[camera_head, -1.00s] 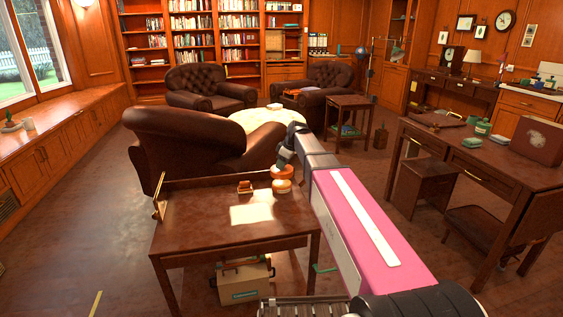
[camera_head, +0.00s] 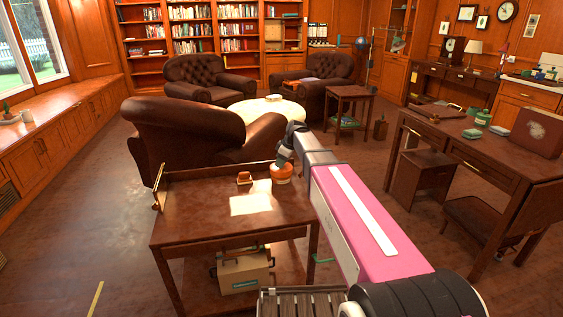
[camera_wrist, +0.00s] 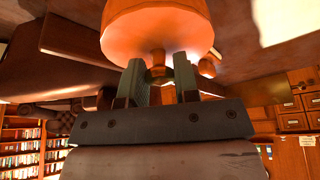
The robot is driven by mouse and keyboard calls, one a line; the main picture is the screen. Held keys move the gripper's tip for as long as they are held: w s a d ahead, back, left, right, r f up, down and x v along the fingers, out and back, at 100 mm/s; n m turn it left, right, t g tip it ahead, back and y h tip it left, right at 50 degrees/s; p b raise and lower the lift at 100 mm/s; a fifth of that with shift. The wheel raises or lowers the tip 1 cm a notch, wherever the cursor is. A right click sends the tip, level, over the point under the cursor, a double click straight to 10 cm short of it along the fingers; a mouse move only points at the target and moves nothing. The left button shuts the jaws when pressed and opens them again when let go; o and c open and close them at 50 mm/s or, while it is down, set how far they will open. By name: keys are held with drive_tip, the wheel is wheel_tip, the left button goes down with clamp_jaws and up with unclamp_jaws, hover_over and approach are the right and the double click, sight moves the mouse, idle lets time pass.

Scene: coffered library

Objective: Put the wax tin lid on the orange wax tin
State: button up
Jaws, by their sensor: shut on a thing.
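In the head view the orange wax tin (camera_head: 281,179) stands near the far edge of the wooden table, right of its middle. My gripper (camera_head: 284,163) points down right over it. In the wrist view my gripper (camera_wrist: 157,74) is shut on the small knob of the round orange wax tin lid (camera_wrist: 157,28), one finger on each side. The lid hides the tin in the wrist view. In the head view lid and tin overlap in one orange shape; I cannot tell whether the lid rests on it or hovers just above.
A small orange-brown box (camera_head: 244,178) sits left of the tin. A beige case (camera_head: 243,273) stands on the lower shelf. A brown leather sofa (camera_head: 190,135) is close behind.

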drive_tip(key=shift+f, duration=1.35)
drive_tip(key=shift+f, duration=0.2)
drive_tip(key=o, duration=1)
drive_tip(key=shift+r, duration=0.1)
